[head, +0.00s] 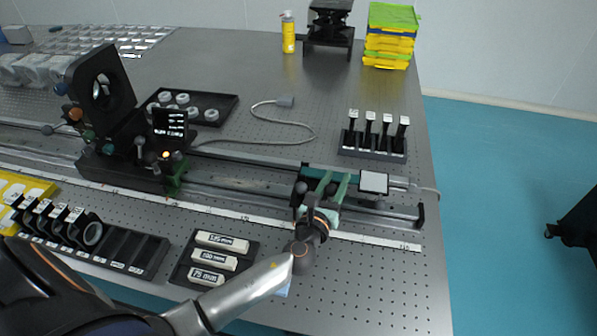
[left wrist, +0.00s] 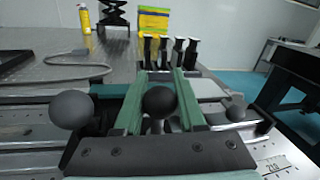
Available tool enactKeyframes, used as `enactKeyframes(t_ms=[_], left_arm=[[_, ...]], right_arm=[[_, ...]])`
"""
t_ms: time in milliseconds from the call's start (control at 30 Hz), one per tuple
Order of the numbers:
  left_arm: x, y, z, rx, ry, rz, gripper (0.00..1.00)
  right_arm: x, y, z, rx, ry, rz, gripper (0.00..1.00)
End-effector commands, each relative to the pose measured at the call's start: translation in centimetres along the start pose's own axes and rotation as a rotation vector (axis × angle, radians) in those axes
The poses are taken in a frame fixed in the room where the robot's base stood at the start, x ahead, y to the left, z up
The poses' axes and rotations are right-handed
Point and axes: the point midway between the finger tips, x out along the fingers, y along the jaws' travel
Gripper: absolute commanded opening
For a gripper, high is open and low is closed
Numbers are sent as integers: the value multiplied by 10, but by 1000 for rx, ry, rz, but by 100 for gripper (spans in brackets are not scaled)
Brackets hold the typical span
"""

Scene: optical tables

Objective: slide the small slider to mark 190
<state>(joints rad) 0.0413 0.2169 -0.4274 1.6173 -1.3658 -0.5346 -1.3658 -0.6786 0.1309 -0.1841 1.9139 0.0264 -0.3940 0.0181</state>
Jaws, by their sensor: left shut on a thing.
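The small slider (head: 312,174) is a dark carriage with round knobs near the right end of the long metal rail. My left gripper (head: 331,188) reaches over it from the front, with its two green fingers shut on it. In the left wrist view the fingers (left wrist: 158,90) stand on either side of a dark round knob (left wrist: 158,102). Another dark ball (left wrist: 70,108) shows left of them. A white scale strip (head: 370,240) runs along the rail's front; 210 is readable on it in the left wrist view (left wrist: 275,165). The mark 190 cannot be made out. My right gripper is not in view.
A larger black carriage (head: 120,170) with an upright round-holed mount stands farther left on the rail. A pale plate (head: 374,182) sits right of the slider. A rack of posts (head: 374,140) stands behind. A tray of labelled blocks (head: 185,262) lies in front. A cable (head: 310,130) lies behind the rail.

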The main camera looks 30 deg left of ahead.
Motion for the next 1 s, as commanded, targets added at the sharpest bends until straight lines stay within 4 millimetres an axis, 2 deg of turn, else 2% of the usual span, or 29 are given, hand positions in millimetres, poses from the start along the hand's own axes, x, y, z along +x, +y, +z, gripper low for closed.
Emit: enactKeyframes(t_ms=[33, 100, 333, 533, 867, 900, 1000], left_arm=[[4, -15, -2, -5, -4, -3, 0], [7, -30, -5, -2, -5, -2, 0], [14, -62, -11, 0, -4, 1, 0], [15, -72, -13, 2, -4, 2, 0], [15, -72, -13, 2, -3, 3, 0], [15, -72, -13, 2, -3, 3, 43], [15, -71, -14, 1, -3, 3, 54]], right_arm=[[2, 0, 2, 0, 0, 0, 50], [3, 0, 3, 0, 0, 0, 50], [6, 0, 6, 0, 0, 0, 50], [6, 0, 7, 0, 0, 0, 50], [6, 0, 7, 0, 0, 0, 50], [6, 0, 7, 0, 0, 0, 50], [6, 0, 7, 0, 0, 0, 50]])
